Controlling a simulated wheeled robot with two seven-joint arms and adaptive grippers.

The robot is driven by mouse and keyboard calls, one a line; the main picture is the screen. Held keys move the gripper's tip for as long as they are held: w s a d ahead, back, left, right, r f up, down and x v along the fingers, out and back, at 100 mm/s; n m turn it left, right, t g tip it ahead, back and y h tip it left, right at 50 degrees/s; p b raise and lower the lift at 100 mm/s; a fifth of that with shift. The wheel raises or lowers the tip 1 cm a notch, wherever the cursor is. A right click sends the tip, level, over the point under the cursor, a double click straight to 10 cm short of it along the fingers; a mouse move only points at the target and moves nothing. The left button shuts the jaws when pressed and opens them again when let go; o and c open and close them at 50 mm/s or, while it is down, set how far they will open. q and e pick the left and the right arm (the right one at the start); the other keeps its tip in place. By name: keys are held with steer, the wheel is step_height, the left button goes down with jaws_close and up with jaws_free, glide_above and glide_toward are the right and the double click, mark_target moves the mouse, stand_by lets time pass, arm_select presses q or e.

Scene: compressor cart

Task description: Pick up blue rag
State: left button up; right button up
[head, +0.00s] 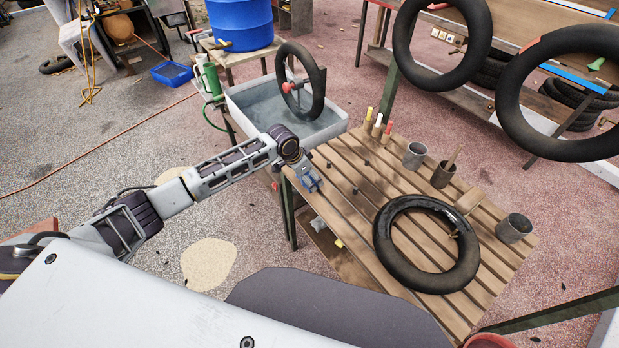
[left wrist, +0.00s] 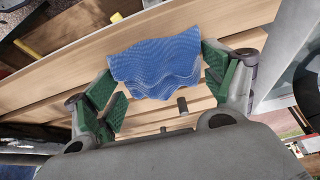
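The blue rag (left wrist: 155,68) lies crumpled at the edge of the slatted wooden table (head: 345,205). In the head view the rag (head: 309,180) shows as a small blue patch at the table's far left corner, partly hidden by my left gripper (head: 302,172). In the left wrist view my left gripper (left wrist: 163,88) has its green finger pads wide apart, one on each side of the rag. The rag's sides come close to both pads; I cannot tell whether they touch. My right gripper is not in view.
A grey water tub (head: 262,108) with a wheel is just behind the corner. Black tubes (head: 400,50) hang at upper right.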

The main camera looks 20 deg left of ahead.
mark_target(308, 175)
arm_select(q)
steer(key=c, duration=0.4)
steer(key=shift+o, duration=0.2)
steer(key=shift+r, duration=5)
steer(key=o, duration=0.4)
steer(key=shift+c, duration=1.4)
steer(key=shift+r, duration=0.1)
